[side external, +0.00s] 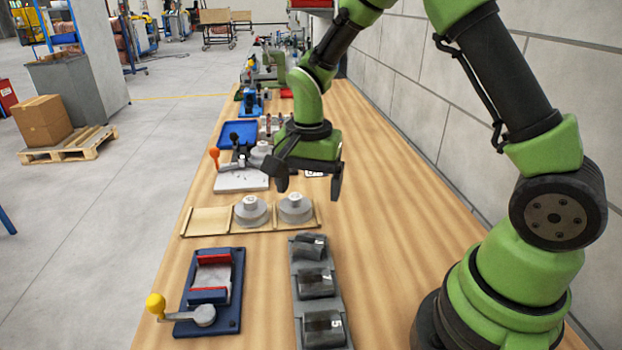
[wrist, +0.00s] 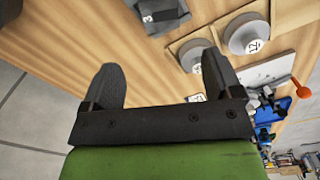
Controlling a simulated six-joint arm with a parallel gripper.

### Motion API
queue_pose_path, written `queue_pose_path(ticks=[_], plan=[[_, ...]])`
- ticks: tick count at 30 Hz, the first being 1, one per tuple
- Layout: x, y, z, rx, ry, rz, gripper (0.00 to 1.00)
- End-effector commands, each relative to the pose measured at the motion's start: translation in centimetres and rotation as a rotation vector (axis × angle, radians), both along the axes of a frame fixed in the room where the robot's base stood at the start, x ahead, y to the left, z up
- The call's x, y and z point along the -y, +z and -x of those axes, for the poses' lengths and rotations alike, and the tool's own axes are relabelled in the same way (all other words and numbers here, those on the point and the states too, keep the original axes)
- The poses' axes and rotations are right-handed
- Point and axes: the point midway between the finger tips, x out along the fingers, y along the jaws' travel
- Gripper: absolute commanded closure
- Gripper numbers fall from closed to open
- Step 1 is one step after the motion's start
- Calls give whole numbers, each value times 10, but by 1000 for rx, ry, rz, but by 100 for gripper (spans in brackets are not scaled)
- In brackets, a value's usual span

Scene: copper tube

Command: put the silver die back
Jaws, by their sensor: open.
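A wooden tray (side external: 209,221) with three compartments stands mid-table. Its left compartment is empty. A round silver die (side external: 251,211) with a white label sits in the middle compartment, and a similar silver die (side external: 296,208) sits in the right one. Both also show in the wrist view, one silver die (wrist: 248,36) and another (wrist: 193,56) partly hidden by a finger. A further round silver piece (side external: 260,152) is at the fixture with the orange-knobbed lever, partly hidden by my gripper. My gripper (side external: 310,186) is open and empty above the table, behind the tray; its fingers (wrist: 160,75) are wide apart.
A blue clamp fixture (side external: 238,285) with a yellow-knobbed lever stands at the front left. A grey rack (side external: 308,280) of dark numbered blocks stands to its right. A white plate fixture (side external: 230,181) and a blue tray (side external: 230,135) lie behind. The wall is on the right.

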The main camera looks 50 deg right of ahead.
Motion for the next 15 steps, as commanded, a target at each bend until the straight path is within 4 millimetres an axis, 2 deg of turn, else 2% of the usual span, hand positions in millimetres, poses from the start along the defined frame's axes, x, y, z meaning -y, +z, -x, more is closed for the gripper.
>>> queue_pose_path(ticks=[5, 8, 12, 15], plan=[[-3, 28, 5, 47, 47, -6, 15], [-8, 61, 17, 120, 128, -14, 15], [-17, 111, 47, 249, 285, -16, 15], [-23, 138, 74, 345, 402, -7, 15]])
